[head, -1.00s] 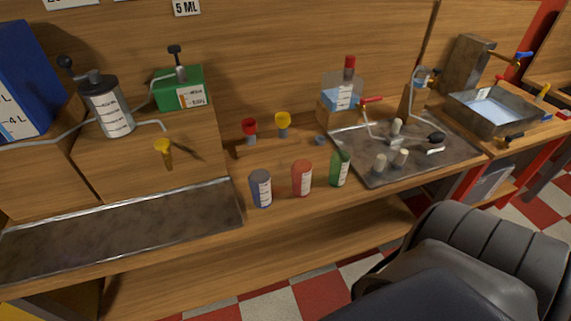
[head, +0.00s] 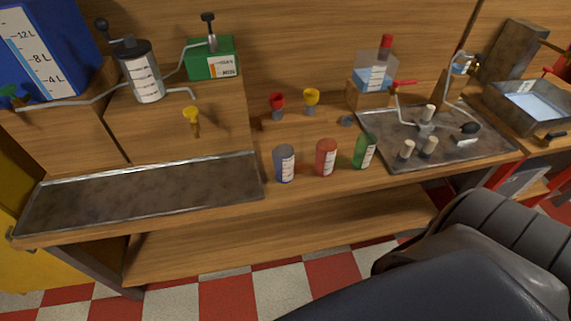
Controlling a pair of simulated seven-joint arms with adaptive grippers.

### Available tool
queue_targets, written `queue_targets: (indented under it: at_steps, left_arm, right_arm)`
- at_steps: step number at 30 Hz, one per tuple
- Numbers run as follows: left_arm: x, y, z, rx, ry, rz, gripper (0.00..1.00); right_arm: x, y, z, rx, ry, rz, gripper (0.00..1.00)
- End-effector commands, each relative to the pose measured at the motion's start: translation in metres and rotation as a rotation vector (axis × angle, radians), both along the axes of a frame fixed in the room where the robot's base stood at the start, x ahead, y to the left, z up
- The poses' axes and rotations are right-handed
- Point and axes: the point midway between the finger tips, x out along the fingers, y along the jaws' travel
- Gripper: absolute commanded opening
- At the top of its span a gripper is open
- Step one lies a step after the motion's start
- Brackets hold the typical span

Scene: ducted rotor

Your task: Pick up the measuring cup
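Three small cups with white scale labels stand upright in a row on the wooden bench: a grey-blue one (head: 284,163), a red one (head: 326,157) and a green one (head: 364,151). I cannot tell which of them is the measuring cup. None is being touched. Neither of my grippers shows in the head view.
A bare metal tray (head: 140,192) lies left of the cups, and another (head: 460,146) with pegs lies right. Behind stand red (head: 277,101) and yellow (head: 311,97) funnels, a pump cylinder (head: 143,78), a green box (head: 212,60) and a flask (head: 376,74).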

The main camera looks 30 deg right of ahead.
Motion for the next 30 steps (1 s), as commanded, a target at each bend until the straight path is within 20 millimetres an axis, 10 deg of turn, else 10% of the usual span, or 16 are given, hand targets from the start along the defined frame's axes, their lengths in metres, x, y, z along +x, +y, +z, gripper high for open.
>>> queue_targets:
  at_steps: [14, 30]
  left_arm:
    - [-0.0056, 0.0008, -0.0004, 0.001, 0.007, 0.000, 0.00]
    - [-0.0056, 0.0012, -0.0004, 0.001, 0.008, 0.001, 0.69]
  right_arm:
    - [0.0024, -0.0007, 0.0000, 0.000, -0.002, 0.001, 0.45]
    - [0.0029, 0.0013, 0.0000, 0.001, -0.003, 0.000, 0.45]
